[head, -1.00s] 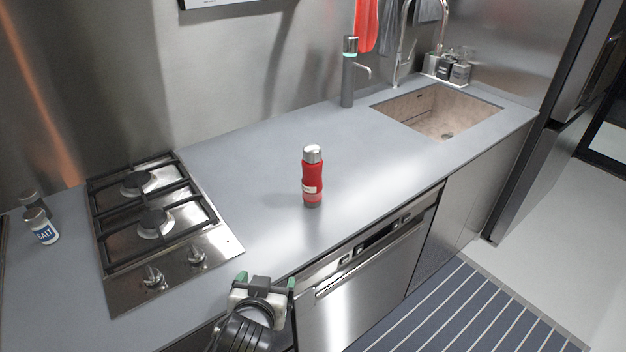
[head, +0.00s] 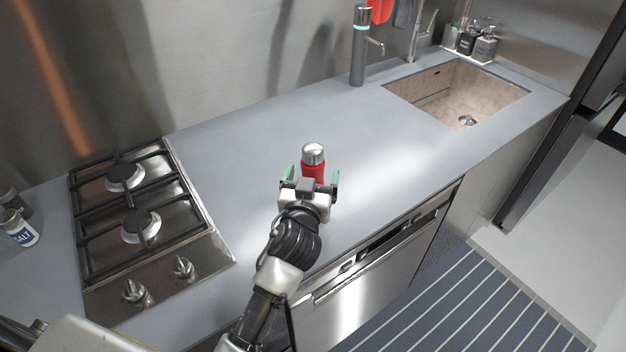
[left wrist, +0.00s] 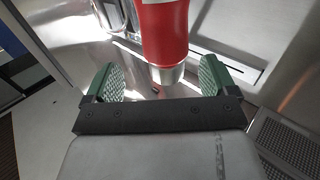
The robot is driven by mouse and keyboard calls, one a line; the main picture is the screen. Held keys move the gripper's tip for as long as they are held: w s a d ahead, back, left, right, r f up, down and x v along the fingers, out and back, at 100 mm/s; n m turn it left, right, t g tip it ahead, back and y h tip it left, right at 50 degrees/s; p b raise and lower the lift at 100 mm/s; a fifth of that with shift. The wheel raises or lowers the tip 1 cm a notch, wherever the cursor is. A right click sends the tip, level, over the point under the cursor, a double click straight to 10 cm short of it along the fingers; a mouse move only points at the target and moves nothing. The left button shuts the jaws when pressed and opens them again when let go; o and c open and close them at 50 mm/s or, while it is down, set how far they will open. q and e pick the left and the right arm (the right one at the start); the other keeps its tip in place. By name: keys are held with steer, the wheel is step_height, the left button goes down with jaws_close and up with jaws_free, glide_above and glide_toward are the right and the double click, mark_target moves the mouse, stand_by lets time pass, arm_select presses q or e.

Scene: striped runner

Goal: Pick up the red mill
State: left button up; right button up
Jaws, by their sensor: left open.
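The red mill (head: 313,172), with a shiny silver domed cap, stands upright on the grey counter in the head view. Its lower part is hidden behind my left gripper (head: 312,178). That gripper is open, with a green-padded finger to each side of the mill in the picture. In the left wrist view, the red body of the mill (left wrist: 164,35) and its silver end show ahead, centred between the open fingers (left wrist: 162,80). Neither finger appears to touch it. My right gripper is not in view.
A gas hob (head: 140,225) lies to the left, with a salt jar (head: 18,228) beyond it. A dark grey tap-like dispenser (head: 359,50) and the sink (head: 460,90) are at the back right. The counter around the mill is clear.

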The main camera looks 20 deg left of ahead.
mark_target(310, 170)
arm_select(q)
steer(key=w, duration=0.2)
steer(key=w+a+p, duration=0.1)
steer(key=w, duration=0.1)
steer(key=shift+w+a+f, duration=0.1)
steer(key=shift+w+a, duration=0.05)
steer(key=shift+w+f, duration=0.1)
steer(key=shift+w, duration=0.15)
steer(key=shift+c, duration=0.3)
steer(key=c, duration=1.2)
steer(key=shift+c, duration=0.8)
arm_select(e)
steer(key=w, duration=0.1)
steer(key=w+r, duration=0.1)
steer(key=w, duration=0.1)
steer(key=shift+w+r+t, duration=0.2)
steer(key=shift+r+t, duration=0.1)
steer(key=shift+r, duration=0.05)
arm_select(q)
steer(key=shift+p, duration=0.3)
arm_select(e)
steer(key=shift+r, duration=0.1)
